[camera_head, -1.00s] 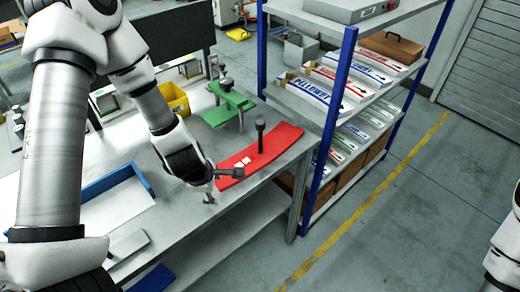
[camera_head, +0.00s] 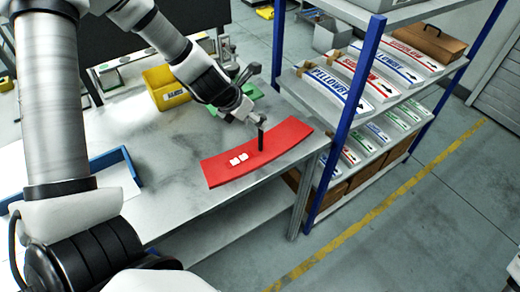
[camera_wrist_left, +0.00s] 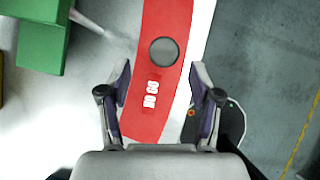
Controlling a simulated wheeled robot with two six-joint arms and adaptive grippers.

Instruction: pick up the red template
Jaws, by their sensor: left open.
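The red template (camera_head: 225,168) is a curved flat plate lying near the right end of the grey table. A dark upright handle (camera_head: 261,139) rises from it, with white marks on the plate to the left. In the left wrist view, the template (camera_wrist_left: 150,118) runs between my fingers and the round handle top (camera_wrist_left: 163,52) lies just ahead of the fingertips. My left gripper (camera_head: 247,92) is open and empty, close to the handle top. In the wrist view the gripper (camera_wrist_left: 162,78) has a finger on each side of the template. My right gripper is out of view.
A green template (camera_head: 247,92) lies behind my left gripper, with a yellow bin (camera_head: 165,88) to its left. A blue-edged tray (camera_head: 117,172) is at the left. A blue-posted shelf (camera_head: 350,98) with printed labels stands right of the table.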

